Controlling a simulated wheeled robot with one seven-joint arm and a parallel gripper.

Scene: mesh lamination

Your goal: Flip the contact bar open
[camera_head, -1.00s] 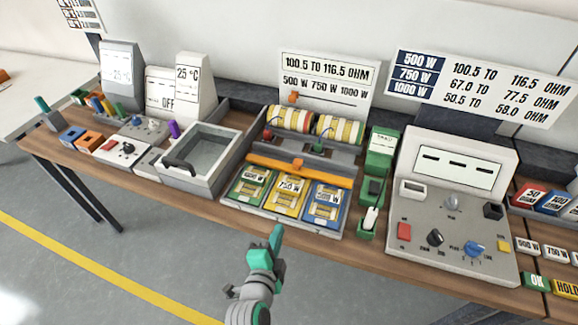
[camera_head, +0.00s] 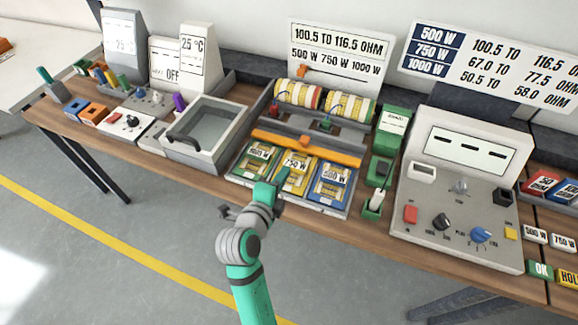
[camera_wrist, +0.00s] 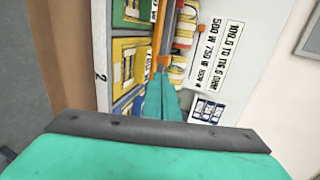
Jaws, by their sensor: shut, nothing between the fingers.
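The orange contact bar (camera_head: 325,154) lies across the heating fixture, between the colored cards and the two striped rolls. A small orange tab (camera_head: 305,140) stands at its middle. In the wrist view the bar (camera_wrist: 158,38) runs up and down the picture. My gripper (camera_head: 283,173) is shut and empty, over the yellow 750 W card on the near side of the bar. In the wrist view its tips (camera_wrist: 162,76) appear right by the tab; I cannot tell whether they touch. The green 1000 W card (camera_head: 254,160) and blue 500 W card (camera_head: 332,184) lie on either side.
A grey basin with a dark handle (camera_head: 183,141) stands left of the fixture. A green holder (camera_head: 384,145) and a meter panel with knobs (camera_head: 462,190) stand to the right. A white resistance sign (camera_head: 338,58) stands behind the rolls.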

